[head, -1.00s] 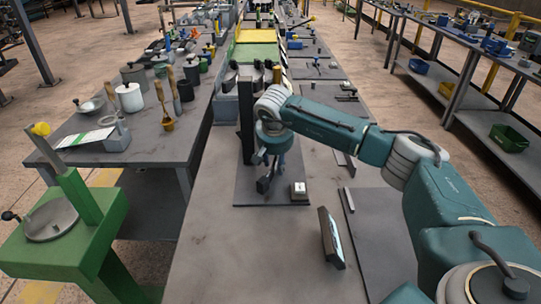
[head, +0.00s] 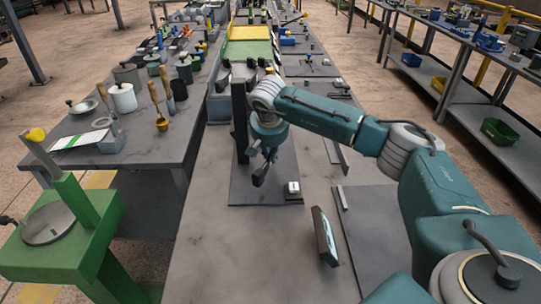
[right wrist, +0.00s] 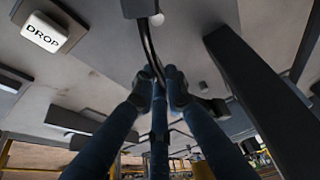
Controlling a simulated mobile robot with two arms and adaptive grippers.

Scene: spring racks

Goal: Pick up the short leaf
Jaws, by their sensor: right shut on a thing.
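My right gripper (head: 264,168) hangs over the dark mat (head: 240,192) in the middle of the bench, beside a dark upright post (head: 240,120). In the right wrist view, its blue fingers (right wrist: 160,84) are closed together on a dark, slightly curved strip (right wrist: 151,52), which looks like the short leaf. Part of the strip is hidden between the fingers. In the head view a small dark piece (head: 260,180) shows just below the fingertips; its full shape is too small to tell. My left gripper is not in view.
A tilted dark tablet (head: 324,236) stands nearer. A side table (head: 150,165) with pots is at left.

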